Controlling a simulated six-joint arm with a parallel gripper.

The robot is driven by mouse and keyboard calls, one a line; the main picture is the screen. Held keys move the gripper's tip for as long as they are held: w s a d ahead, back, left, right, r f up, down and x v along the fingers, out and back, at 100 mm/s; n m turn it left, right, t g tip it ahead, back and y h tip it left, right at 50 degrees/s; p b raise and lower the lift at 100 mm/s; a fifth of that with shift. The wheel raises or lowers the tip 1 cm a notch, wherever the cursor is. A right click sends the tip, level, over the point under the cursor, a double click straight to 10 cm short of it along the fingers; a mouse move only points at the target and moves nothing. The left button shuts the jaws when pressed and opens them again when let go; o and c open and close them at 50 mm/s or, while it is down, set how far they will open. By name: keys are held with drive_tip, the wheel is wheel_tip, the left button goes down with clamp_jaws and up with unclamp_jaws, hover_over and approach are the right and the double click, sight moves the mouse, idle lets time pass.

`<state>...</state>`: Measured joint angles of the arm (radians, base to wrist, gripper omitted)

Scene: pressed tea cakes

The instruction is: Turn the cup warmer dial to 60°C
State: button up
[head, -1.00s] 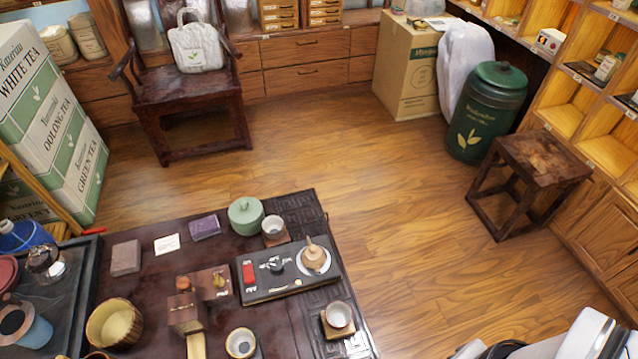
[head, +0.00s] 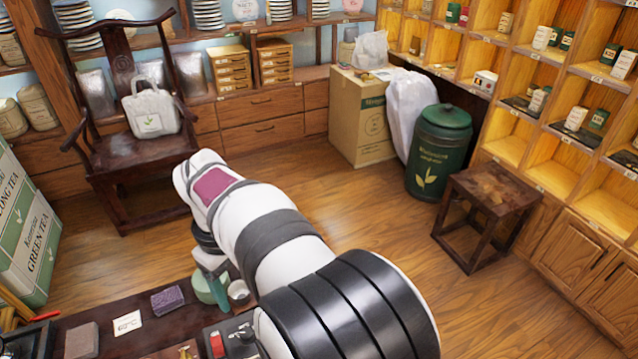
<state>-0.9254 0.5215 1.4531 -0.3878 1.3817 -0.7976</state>
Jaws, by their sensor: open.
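The cup warmer (head: 207,347) is a dark flat unit at the bottom of the head view, cut off by the frame's lower edge. Its red switch (head: 217,345) shows. A small dark knob-like part with white marks (head: 243,334) shows beside the switch, but its setting is too small to read. My white arm covers the warmer's right side. My gripper (head: 217,289) hangs down from the wrist, partly visible, with a teal finger in front of the green lidded jar (head: 201,288). It is open, seems empty, and is above and behind the switch in the picture.
A small cup (head: 238,291) stands close right of the gripper. A purple block (head: 168,300), a white card (head: 127,323) and a brown block (head: 82,341) lie on the dark table (head: 150,331). A chair (head: 140,158) and a stool (head: 487,190) stand beyond.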

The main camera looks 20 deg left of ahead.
sight(245, 333)
drive_tip(key=shift+n, duration=0.3)
drive_tip(key=f, duration=0.5)
drive_tip(key=a+f, duration=0.1)
drive_tip(key=f, duration=1)
drive_tip(key=shift+s+a+f, duration=0.15)
drive_tip(key=shift+s, duration=0.05)
clamp_jaws()
